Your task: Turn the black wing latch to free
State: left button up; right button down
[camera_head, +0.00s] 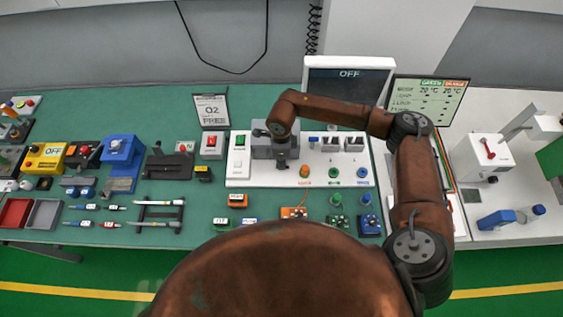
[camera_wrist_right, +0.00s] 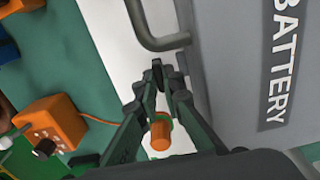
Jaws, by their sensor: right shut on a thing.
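My right gripper (camera_head: 281,163) points down at the front of the grey battery box (camera_head: 261,151) on the white panel. In the right wrist view its fingertips (camera_wrist_right: 170,76) are close together on a small dark piece, the black wing latch, just below the grey bent handle. The fingers hide most of the latch, so its angle cannot be read. The grey box with the word BATTERY (camera_wrist_right: 278,62) fills the right side of that view. My left gripper is not in view.
The white panel (camera_head: 248,181) also carries orange, green and blue knobs right of the gripper; the orange knob (camera_wrist_right: 160,136) shows between my fingers. An orange box (camera_wrist_right: 50,122) with a cable stands in front. A screen reading OFF (camera_head: 348,86) stands behind.

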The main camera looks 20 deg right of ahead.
jog(key=shift+a+r, duration=0.15)
jog(key=c, duration=2.1)
grip_release()
